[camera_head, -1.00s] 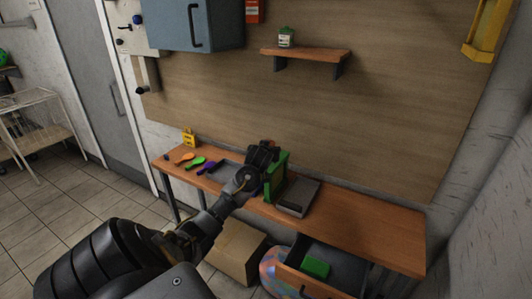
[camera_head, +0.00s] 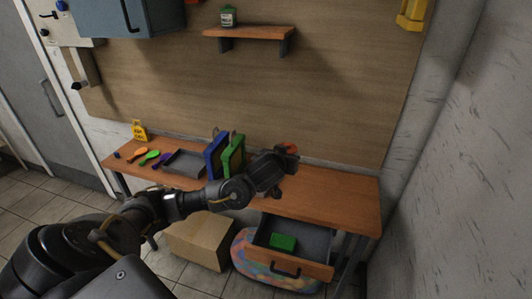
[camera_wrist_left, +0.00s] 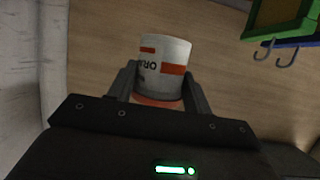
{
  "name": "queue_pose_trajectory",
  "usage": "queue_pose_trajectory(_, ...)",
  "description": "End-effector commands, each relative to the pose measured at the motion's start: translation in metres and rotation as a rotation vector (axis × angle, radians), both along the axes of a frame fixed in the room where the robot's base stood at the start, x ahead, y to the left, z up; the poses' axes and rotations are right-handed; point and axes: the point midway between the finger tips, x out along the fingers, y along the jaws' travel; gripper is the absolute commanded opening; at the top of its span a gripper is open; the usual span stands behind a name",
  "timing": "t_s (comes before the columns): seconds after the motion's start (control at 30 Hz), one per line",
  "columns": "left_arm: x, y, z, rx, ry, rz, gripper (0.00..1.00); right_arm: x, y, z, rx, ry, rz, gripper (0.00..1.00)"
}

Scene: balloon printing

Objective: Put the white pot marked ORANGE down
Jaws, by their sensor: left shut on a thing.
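The white pot (camera_wrist_left: 165,55), with orange bands and part of the word ORANGE showing, is between the two fingers of my left gripper (camera_wrist_left: 160,88) in the left wrist view. The gripper is shut on it. In the head view my left gripper (camera_head: 289,153) is over the right half of the wooden table (camera_head: 335,200), right of the green frame. There, only a small orange patch of the pot (camera_head: 291,147) shows; the gripper hides the rest. I cannot tell its gap to the tabletop. My right gripper is not in view.
A blue frame (camera_head: 213,157) and a green frame (camera_head: 234,155) stand upright close by. A grey tray (camera_head: 185,163) and coloured paddles lie left. An open drawer (camera_head: 300,266) holds a green block (camera_head: 282,242). The tabletop's right end is clear. A shelf (camera_head: 250,33) hangs above.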

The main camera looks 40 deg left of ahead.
Motion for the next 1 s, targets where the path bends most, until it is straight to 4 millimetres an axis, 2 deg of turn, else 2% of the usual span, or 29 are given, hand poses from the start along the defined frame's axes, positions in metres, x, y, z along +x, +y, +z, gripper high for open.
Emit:
queue_pose_trajectory(0.2,-0.008,-0.043,0.019,-0.004,-0.002,-0.081,0.07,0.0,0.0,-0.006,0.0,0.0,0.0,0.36)
queue_pose_trajectory(0.47,-0.021,-0.08,0.033,-0.01,-0.002,-0.154,0.07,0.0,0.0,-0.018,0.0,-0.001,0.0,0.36)
queue_pose_trajectory(0.57,-0.028,-0.095,0.036,-0.012,-0.004,-0.182,0.07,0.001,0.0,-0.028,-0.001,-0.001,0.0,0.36)
queue_pose_trajectory(0.67,-0.039,-0.111,0.031,-0.013,-0.005,-0.216,0.07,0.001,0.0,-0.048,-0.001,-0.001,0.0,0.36)
queue_pose_trajectory(0.73,-0.047,-0.119,0.02,-0.01,-0.004,-0.236,0.07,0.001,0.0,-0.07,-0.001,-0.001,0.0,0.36)
queue_pose_trajectory(1.0,-0.061,-0.13,-0.016,-0.002,-0.003,-0.266,0.07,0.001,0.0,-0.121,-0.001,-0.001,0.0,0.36)
